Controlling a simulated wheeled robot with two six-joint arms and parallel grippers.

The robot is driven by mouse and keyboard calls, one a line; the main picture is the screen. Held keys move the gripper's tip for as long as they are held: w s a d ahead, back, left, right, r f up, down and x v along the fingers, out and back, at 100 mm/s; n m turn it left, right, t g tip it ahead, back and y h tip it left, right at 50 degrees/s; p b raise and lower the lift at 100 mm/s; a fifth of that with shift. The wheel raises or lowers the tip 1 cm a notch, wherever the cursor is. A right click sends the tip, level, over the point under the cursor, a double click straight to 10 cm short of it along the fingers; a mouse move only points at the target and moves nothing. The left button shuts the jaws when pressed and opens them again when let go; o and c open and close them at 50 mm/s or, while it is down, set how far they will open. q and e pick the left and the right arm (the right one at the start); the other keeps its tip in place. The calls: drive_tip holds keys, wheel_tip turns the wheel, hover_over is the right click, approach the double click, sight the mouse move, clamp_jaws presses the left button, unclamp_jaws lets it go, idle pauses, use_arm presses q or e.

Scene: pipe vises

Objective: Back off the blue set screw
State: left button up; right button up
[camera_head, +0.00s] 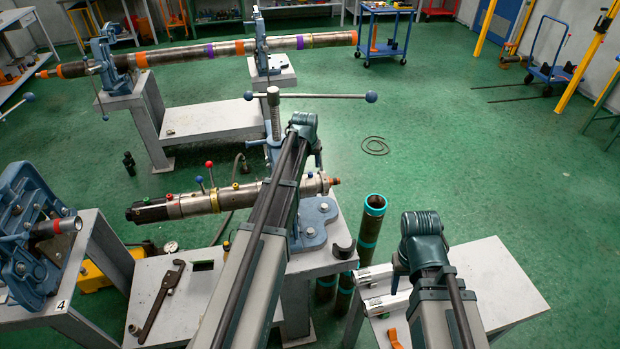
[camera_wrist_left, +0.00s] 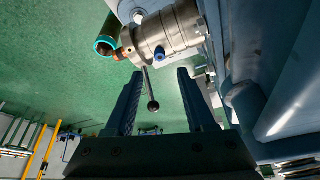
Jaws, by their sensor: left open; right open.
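A metal tool body (camera_head: 200,204) with colored collars and small knobs lies across the middle stand in the head view. Its silver end (camera_wrist_left: 170,32) shows in the left wrist view. A small blue screw head (camera_wrist_left: 160,55) stands out from that end, just beyond my left gripper (camera_wrist_left: 159,74). The gripper is open, with one finger on each side of a thin rod with a dark ball (camera_wrist_left: 153,105). I see no contact with the screw. In the head view my left arm hides this gripper. My right gripper is out of sight there.
A blue vise with a long ball-ended handle (camera_head: 312,96) stands at the tool body. Teal-ringed pipes (camera_head: 372,215) stand upright to its right. A pipe wrench (camera_head: 160,300) lies on the left table. Green floor (camera_head: 470,170) is clear at right.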

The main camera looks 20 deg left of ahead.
sight(310, 173)
use_arm(q)
drive_tip(key=b+x, duration=0.6)
drive_tip(key=x, duration=0.1)
drive_tip(key=shift+w+f, duration=0.1)
drive_tip(key=shift+f, duration=0.2)
clamp_jaws()
